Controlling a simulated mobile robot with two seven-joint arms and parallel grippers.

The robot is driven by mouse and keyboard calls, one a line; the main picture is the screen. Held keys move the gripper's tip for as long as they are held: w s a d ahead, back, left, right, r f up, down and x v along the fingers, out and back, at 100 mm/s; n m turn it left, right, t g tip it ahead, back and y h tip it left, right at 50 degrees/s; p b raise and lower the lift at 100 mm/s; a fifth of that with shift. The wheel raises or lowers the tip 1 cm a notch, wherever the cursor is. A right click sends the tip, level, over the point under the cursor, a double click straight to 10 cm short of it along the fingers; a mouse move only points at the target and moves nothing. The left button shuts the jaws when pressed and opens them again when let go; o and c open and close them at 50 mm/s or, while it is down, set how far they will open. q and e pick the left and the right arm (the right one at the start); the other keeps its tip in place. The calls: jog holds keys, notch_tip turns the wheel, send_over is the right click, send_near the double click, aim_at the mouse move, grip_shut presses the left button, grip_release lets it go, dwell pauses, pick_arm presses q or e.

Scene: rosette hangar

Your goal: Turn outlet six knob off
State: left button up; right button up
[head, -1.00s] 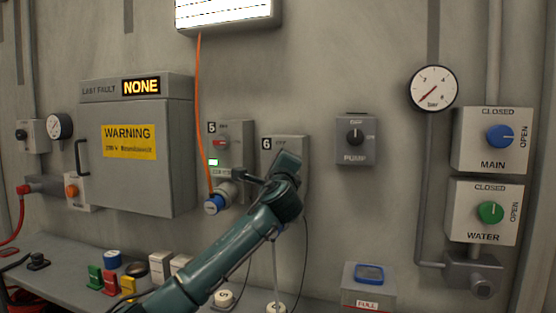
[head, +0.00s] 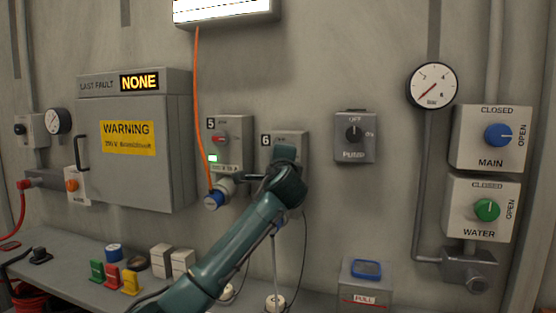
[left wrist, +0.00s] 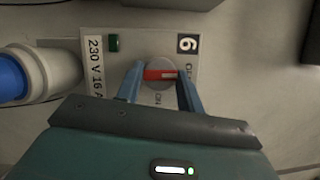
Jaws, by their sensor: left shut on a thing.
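The outlet six panel (head: 292,138) is a grey box on the wall, mostly covered by my left gripper (head: 284,158) in the head view. In the left wrist view the panel (left wrist: 142,46) shows turned sideways, with its "6" label, a dark green lamp (left wrist: 113,43) and a red-handled knob (left wrist: 160,74). The handle lies level there, its pale mark toward the lettering on the right, which is partly hidden. My left gripper (left wrist: 160,84) has one finger at each end of the handle and is shut on the knob. My right gripper is not in view.
Outlet five (head: 229,137) is close on the left, with a lit lamp and a blue plug (head: 214,199) on an orange cable. A pump switch (head: 354,135) is to the right. The bench (head: 75,262) below holds several small items.

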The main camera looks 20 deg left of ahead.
pick_arm(q)
jog(key=o, duration=1)
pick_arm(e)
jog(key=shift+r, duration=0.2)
pick_arm(q)
jog(key=b+v, duration=0.2)
jog(key=v, duration=1.1)
jog(key=shift+f+b, duration=0.1)
jog(key=shift+b, duration=0.2)
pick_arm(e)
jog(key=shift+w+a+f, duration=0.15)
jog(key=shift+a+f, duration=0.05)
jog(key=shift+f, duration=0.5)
pick_arm(q)
jog(key=shift+f, duration=0.1)
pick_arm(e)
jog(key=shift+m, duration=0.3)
